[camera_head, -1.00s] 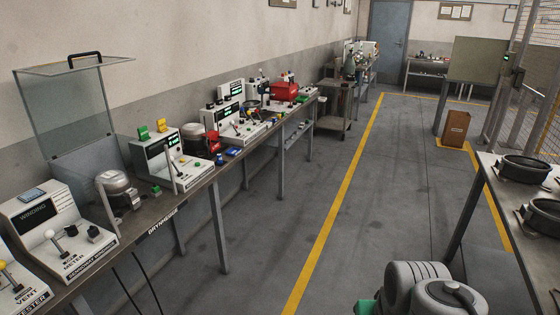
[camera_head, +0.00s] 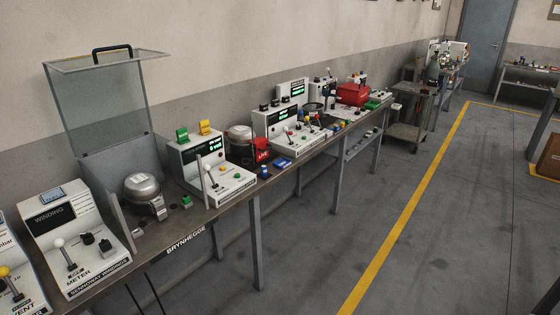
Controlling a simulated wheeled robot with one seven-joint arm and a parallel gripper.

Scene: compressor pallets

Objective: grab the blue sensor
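A small flat blue object (camera_head: 282,163) lies on the long workbench (camera_head: 186,247) near its front edge, right of the red "LIVE" sign. A smaller dark blue piece (camera_head: 264,172) stands just left of it. Farther along the bench there are more small blue bits, too small to make out. I cannot tell for sure which of these is the blue sensor. My gripper is not in view.
On the bench stand a glass-lidded guard (camera_head: 98,100), a metal compressor (camera_head: 142,196), a white tester (camera_head: 215,175), the red sign (camera_head: 262,151) and a red box (camera_head: 353,94). The floor (camera_head: 455,230) right of the bench is clear. A cart (camera_head: 408,125) stands beyond.

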